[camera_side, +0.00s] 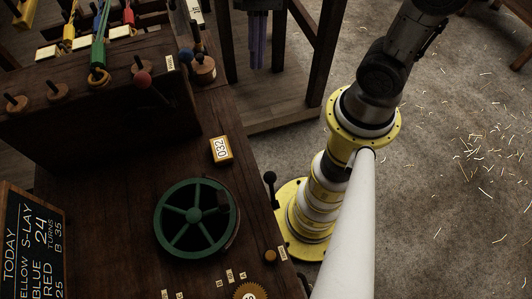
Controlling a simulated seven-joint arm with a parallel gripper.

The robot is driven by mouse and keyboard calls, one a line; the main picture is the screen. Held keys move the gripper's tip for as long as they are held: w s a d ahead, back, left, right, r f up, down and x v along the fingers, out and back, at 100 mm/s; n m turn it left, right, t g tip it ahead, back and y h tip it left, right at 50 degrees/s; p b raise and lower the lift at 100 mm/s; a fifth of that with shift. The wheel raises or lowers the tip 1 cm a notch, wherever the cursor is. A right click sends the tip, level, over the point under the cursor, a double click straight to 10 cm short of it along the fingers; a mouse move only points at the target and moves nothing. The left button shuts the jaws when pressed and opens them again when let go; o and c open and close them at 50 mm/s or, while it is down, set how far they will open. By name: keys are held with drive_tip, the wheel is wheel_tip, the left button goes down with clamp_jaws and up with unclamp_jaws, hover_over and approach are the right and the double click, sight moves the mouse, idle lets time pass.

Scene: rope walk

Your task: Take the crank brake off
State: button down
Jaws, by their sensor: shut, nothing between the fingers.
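A green spoked crank wheel (195,217) lies on the dark wooden bench, with a dark handle block at its right rim. A black-knobbed lever (270,178) stands upright at the bench's right edge, just right of the wheel. Another lever with a red knob (143,78) leans out from the raised wooden block, beside a small label. I cannot tell from lettering which lever is the crank brake. My gripper is not in view; only my arm's links show at the right.
A yellow counter box reading 032 (221,149) sits behind the wheel. A chalkboard (30,244) stands at the left. Pegs with coloured strands (98,62) are at the back left. A brass gear (250,291) is at the front.

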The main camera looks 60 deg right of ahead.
wheel_tip(320, 180, down, 13)
drive_tip(key=m+g+y, duration=0.3)
drive_tip(key=m+g, duration=0.1)
drive_tip(key=shift+a+m+g+y, duration=0.3)
drive_tip(key=shift+a, duration=0.1)
approach(272, 191)
drive_tip(key=shift+x, duration=1.05)
